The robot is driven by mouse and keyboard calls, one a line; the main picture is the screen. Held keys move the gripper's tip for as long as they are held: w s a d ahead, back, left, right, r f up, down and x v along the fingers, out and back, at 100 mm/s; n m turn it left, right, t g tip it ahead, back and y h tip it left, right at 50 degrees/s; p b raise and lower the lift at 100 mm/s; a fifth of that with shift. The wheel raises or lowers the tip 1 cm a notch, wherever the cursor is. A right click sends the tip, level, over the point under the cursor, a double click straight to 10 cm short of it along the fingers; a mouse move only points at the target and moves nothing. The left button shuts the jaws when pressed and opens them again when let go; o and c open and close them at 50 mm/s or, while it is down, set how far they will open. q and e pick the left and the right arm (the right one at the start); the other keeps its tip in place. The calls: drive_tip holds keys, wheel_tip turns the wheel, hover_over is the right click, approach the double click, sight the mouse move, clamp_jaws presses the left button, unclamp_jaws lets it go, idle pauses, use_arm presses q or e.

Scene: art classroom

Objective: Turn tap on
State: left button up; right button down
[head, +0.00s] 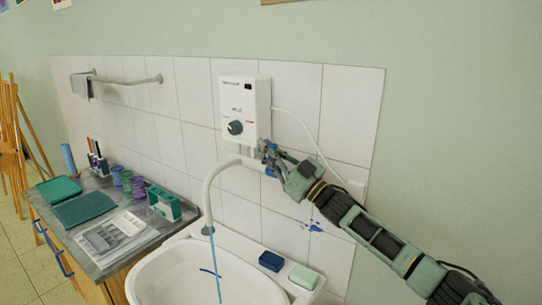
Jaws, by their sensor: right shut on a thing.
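The tap is a white curved spout (208,190) under a white wall-mounted water heater (241,107) with a dark dial (236,128). Its end hangs over the white basin (150,287). A thin blue-tinted stream of water (216,265) falls from the spout into the basin. My right gripper (267,156) is just below the heater's lower right corner, shut on the tap's handle, which the fingers mostly hide. A bit of blue shows by the fingers. My left gripper is not in view.
Dark blue (271,261) and pale green (304,277) soap-like blocks lie on the basin's right rim. A counter (150,245) at left holds trays, jars and a green box (164,204). A towel rail (125,81) and a white cable (310,140) are on the wall.

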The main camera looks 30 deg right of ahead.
drive_tip(key=shift+f, duration=0.2)
drive_tip(key=c, duration=1.8)
unclamp_jaws()
drive_tip(key=shift+r, duration=0.1)
drive_tip(key=shift+c, duration=0.2)
drive_tip(key=v, duration=1.2)
